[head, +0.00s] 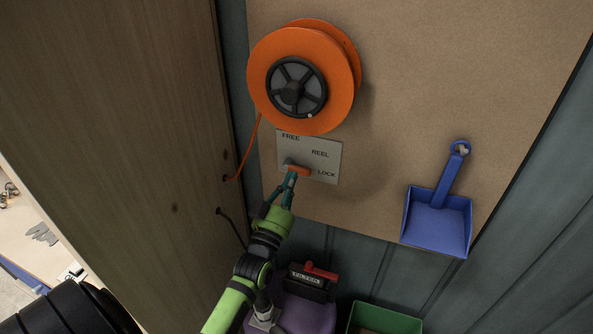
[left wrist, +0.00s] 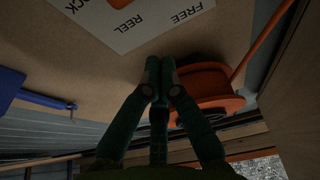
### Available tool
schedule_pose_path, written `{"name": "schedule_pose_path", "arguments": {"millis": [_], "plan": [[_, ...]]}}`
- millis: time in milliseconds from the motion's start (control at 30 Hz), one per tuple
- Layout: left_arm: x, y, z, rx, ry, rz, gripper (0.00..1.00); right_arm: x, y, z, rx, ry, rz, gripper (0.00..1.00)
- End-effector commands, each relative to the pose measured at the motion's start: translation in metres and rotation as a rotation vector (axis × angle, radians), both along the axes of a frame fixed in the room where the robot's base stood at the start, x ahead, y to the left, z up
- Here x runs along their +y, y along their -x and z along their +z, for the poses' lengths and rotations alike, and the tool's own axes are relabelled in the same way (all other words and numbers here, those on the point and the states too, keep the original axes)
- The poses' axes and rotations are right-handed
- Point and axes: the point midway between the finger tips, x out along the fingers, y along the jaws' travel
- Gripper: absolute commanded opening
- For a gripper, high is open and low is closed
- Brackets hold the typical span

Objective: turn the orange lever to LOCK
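The orange lever (head: 299,171) sits on a grey label plate (head: 325,150) marked FREE, REEL and LOCK. Its grey pivot is at the left, and its orange end points right, toward the word LOCK. My left gripper (head: 290,178) is just below the lever in the head view; I cannot tell there whether it touches. In the left wrist view, the fingertips (left wrist: 160,66) are together with nothing seen between them. A bit of the orange lever (left wrist: 120,3) shows at that view's top edge, apart from the fingertips. My right gripper is not in view.
An orange reel (head: 335,75) with a dark hub is mounted above the plate, its cord running down left to a wooden panel (head: 110,90). A blue dustpan (head: 437,222) hangs at the right. Below stand a purple container (head: 308,312) and a green bin (head: 385,318).

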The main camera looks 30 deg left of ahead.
Motion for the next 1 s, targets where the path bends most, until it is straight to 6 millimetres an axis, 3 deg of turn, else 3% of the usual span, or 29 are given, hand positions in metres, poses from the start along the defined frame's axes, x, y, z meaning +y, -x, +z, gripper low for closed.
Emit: {"name": "schedule_pose_path", "arguments": {"millis": [200,467,567,667,767,867,1000], "plan": [[-0.005,0.024,-0.009,-0.001,0.000,0.001,0.00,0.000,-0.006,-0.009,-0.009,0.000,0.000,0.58],[-0.007,0.028,-0.010,0.000,0.000,0.000,0.00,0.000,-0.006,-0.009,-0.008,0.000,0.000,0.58],[-0.010,0.025,-0.026,0.040,0.007,-0.008,0.00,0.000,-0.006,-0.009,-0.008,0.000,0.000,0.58],[-0.019,0.022,-0.071,0.146,0.025,-0.030,0.00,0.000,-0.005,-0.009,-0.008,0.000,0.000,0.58],[-0.034,0.024,-0.138,0.309,0.048,-0.065,0.00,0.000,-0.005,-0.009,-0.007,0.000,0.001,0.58],[-0.053,0.039,-0.213,0.492,0.071,-0.103,0.00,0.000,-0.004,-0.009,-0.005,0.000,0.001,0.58],[-0.078,0.079,-0.310,0.746,0.091,-0.151,0.00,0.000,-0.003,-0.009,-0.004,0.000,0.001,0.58]]}}
